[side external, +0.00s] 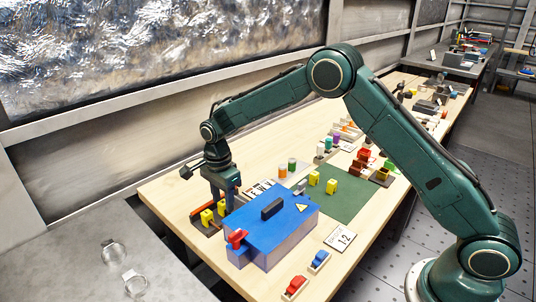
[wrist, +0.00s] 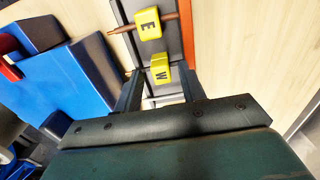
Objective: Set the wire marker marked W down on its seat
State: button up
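The yellow wire marker W (wrist: 160,72) is between the two fingers of my gripper (wrist: 157,88) in the wrist view, its letter facing the camera. The fingers appear closed on its sides. In the side external view my gripper (side external: 226,204) points down at the left end of the bench, with a yellow marker (side external: 222,208) at its fingertips. A second yellow marker, E (wrist: 148,22), sits on a brown rod (wrist: 122,29) over a dark grey holder (wrist: 172,48). I cannot tell whether W touches the holder.
A blue box (side external: 268,228) with a red lever (side external: 236,239) stands close beside my gripper. More yellow markers (side external: 331,186) stand on or by the green mat (side external: 352,200). Red and blue connectors (side external: 295,287) lie at the bench's front. A white card (side external: 340,239) is near the box.

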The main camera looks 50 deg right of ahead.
aim_at(223, 202)
jog(key=shift+w+r, duration=0.1)
jog(key=shift+r, duration=0.05)
jog(key=shift+r, duration=0.6)
notch_tip(223, 202, up, 12)
jog(key=shift+r, duration=0.15)
dwell(0.7)
